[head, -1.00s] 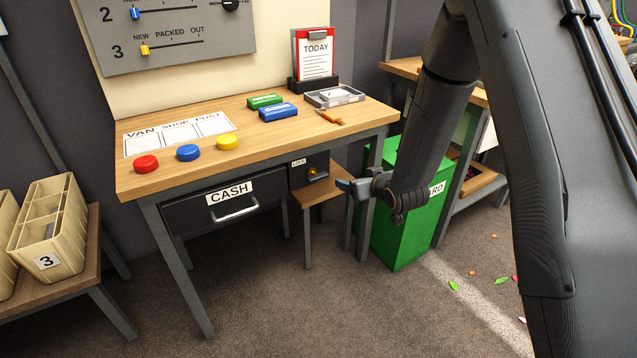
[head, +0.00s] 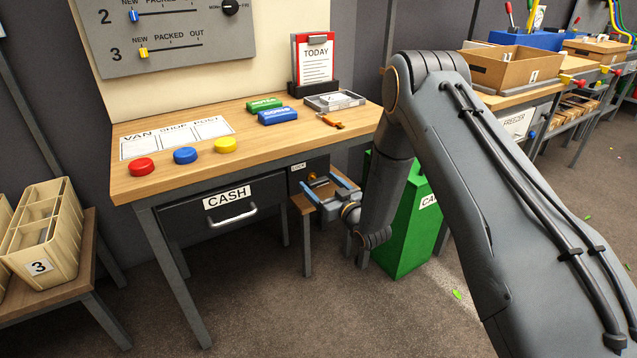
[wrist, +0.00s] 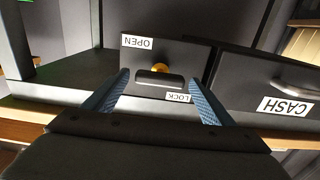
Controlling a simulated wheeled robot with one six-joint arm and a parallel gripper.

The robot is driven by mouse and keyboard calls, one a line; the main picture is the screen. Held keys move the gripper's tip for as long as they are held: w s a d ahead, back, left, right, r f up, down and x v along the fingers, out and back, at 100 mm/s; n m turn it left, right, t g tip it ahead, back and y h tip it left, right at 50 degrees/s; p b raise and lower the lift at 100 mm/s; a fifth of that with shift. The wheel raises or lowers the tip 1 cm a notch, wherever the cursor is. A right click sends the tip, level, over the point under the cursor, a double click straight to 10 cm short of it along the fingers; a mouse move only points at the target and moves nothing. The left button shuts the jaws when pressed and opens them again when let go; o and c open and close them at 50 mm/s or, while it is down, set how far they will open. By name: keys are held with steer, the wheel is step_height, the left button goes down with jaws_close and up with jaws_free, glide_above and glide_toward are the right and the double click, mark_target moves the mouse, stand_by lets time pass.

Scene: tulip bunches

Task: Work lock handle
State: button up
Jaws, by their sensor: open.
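The lock panel (wrist: 190,60) is a dark plate under the tabletop, right of the CASH drawer in the head view. It has a brass-coloured piece (wrist: 160,68) with a dark handle part around it, and OPEN and LOCK labels that appear upside down in the wrist view. In the head view, the brass piece (head: 312,176) shows just behind my gripper (head: 325,188). My gripper is open, its blue fingers to either side of the handle area in the wrist view (wrist: 158,92). I cannot tell whether the fingers touch anything.
The CASH drawer (head: 226,204) has a bar handle beside the lock panel. The wooden tabletop (head: 255,150) overhangs the lock. A green bin (head: 410,225) stands to the right, partly behind my arm. A low wooden stool or shelf (head: 300,203) is below the gripper.

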steer(key=shift+x, duration=0.75)
steer(key=c, duration=1.1)
steer(key=shift+o, duration=0.2)
